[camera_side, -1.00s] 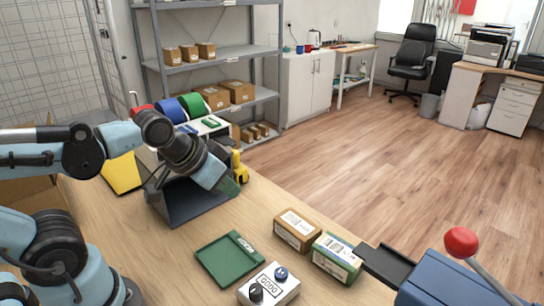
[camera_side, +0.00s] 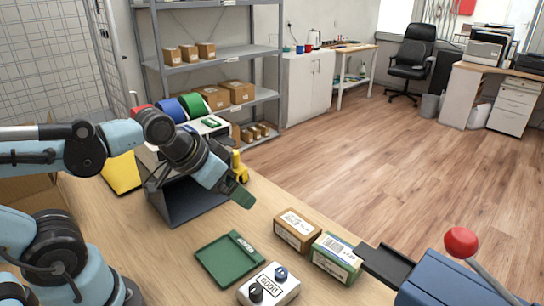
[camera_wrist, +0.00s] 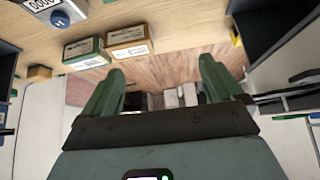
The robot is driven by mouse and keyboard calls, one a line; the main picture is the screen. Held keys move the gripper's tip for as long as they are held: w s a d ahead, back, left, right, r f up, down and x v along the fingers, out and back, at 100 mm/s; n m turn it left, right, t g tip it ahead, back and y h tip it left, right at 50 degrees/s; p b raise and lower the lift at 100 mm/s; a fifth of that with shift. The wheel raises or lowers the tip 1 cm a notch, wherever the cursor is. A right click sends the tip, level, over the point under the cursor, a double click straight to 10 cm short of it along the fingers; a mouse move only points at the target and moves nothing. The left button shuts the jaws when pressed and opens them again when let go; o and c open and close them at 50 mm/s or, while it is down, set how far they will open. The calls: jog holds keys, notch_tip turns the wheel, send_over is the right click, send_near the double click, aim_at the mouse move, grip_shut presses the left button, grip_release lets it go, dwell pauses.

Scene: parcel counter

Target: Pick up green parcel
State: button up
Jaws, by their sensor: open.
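The green parcel (camera_side: 337,257) is a small box with green sides and a white label. It stands on the wooden counter, right of centre at the front, close beside a brown parcel (camera_side: 297,230). In the wrist view the green parcel (camera_wrist: 86,52) shows at the upper left, with the brown parcel (camera_wrist: 129,40) to its right. My gripper (camera_side: 241,194) is up and to the left of both parcels in the side view, apart from them. In the wrist view its two green fingers (camera_wrist: 162,70) are spread with nothing between them.
A green tray (camera_side: 222,270) and a grey control box with dials (camera_side: 269,287) lie left of the green parcel. A blue machine with a red knob (camera_side: 461,241) and dark plate stands right of it. A dark open bin (camera_side: 190,203) is beneath my arm.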

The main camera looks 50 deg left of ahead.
jog(key=w+d+r+m+g+h, duration=0.2)
jog(key=w+d+m+g, duration=0.1)
jog(key=w+d+m, duration=0.5)
jog(key=m+g+h, duration=0.2)
jog(key=m+g, duration=0.2)
jog(key=m, duration=0.5)
send_near(339, 248)
jog(key=x, duration=0.4)
jog(key=shift+w+f, duration=0.2)
jog(key=shift+f, duration=0.05)
jog(key=x, duration=0.5)
jog(key=shift+s+d, duration=0.15)
jog(key=shift+s, duration=0.1)
jog(key=shift+d+f, duration=0.2)
jog(key=shift+f, duration=0.3)
jog(key=shift+f, duration=0.25)
jog(key=c, duration=1.1)
jog(key=shift+c, duration=0.4)
